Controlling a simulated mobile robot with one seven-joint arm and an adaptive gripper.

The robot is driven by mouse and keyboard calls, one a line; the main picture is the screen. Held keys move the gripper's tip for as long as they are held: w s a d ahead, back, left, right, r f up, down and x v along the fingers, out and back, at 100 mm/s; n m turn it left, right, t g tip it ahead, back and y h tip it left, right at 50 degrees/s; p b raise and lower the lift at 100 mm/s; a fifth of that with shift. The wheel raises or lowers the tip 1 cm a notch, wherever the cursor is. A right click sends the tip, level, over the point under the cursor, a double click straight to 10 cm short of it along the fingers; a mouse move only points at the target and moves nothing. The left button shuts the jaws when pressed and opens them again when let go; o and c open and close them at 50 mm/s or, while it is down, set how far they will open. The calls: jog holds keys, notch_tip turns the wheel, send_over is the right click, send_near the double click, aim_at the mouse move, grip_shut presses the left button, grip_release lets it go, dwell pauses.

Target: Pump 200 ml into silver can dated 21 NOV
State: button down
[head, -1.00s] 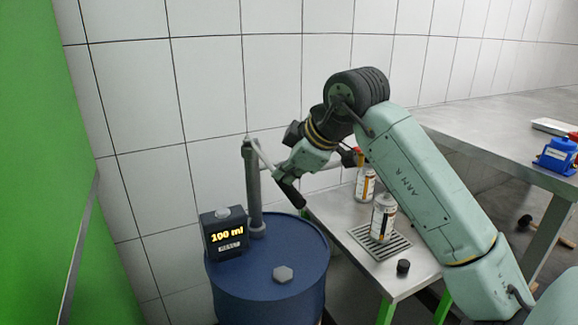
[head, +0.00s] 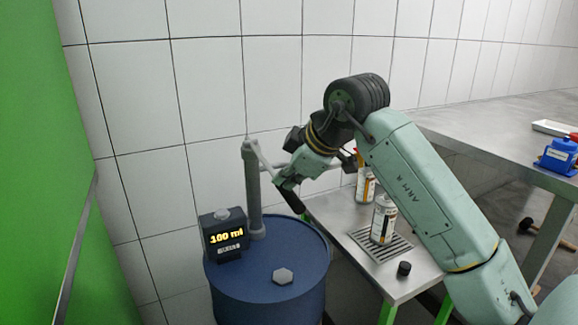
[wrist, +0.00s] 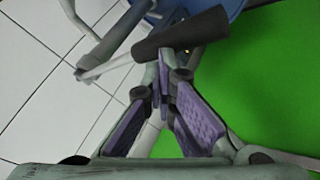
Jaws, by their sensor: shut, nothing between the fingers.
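The blue drum (head: 270,264) carries a grey hand pump (head: 253,190) with a lever ending in a black grip (head: 292,201). The grip also shows in the wrist view (wrist: 180,34). My gripper (head: 285,181) is shut and empty right at the lever's grip; in the wrist view its fingertips (wrist: 168,62) lie just beside the grip, and contact is hard to tell. The meter (head: 224,236) on the drum reads 100 ml.
Another can (head: 365,184) with a red top stands behind, partly hidden by my arm. A small black cap (head: 404,269) lies on the steel table (head: 410,286).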

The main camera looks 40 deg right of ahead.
jog(key=shift+s+f+b, duration=0.15)
jog(key=shift+f+b, duration=1.35)
jog(key=shift+f, duration=0.1)
dwell(1.1)
dwell(0.5)
notch_tip(320, 180, up, 10)
jog(key=w+p, duration=0.1)
jog(key=p, duration=0.5)
jog(key=shift+p, duration=0.3)
dwell(0.5)
jog(key=shift+d+r, duration=0.1)
jog(key=shift+r, duration=0.05)
notch_tip(320, 180, up, 5)
jog(key=p, duration=0.3)
send_over(286, 194)
jog(key=w, duration=0.1)
jog(key=shift+w+d, duration=0.1)
jog(key=shift+d, duration=0.1)
dwell(0.7)
